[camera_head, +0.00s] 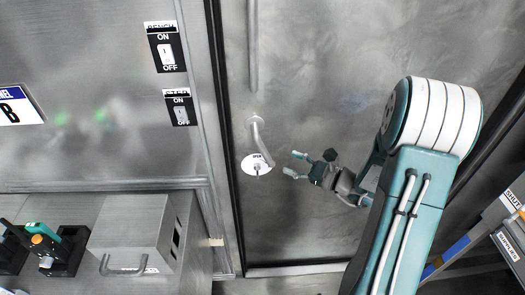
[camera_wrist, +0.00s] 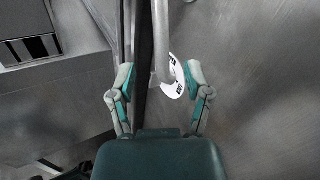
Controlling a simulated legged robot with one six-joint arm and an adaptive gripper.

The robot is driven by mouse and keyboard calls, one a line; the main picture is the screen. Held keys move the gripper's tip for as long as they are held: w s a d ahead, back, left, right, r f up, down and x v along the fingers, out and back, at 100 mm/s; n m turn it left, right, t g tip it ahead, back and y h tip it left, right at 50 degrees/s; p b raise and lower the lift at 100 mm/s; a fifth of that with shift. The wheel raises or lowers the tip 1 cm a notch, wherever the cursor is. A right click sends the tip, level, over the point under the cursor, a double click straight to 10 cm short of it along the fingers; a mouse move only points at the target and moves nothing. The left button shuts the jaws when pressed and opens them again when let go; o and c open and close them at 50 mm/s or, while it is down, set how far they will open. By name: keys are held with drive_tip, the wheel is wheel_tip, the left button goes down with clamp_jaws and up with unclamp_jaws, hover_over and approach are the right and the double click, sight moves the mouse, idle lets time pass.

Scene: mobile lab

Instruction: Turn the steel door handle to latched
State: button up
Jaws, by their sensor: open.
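The steel door handle (camera_head: 262,138) is a thin grey lever on a grey metal door (camera_head: 310,80). In the head view it hangs down and slightly right from its upper mount. A round white label disc (camera_head: 256,166) with dark print is at its lower end. My gripper (camera_head: 295,164) is open and empty, just right of the handle's lower end, with its fingers pointing at it. In the wrist view the handle (camera_wrist: 161,40) appears between the spread fingers of my gripper (camera_wrist: 160,75). The disc (camera_wrist: 177,82) is partly hidden behind the handle and the right finger.
Two labelled ON/OFF switches (camera_head: 166,50) (camera_head: 180,108) are on the wall panel left of the door. A grey box with a bar handle (camera_head: 130,235) and a black-and-green device (camera_head: 55,245) stand lower left. Labelled shelving (camera_head: 505,225) is at right. Open door surface surrounds the handle.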

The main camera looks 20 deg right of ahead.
sight(267, 152)
drive_tip(key=x, duration=0.8)
drive_tip(key=shift+w, duration=0.25)
drive_tip(key=shift+w+a, duration=0.3)
drive_tip(key=shift+a, duration=0.15)
drive_tip(key=shift+c, duration=0.4)
drive_tip(key=shift+d, duration=0.1)
clamp_jaws()
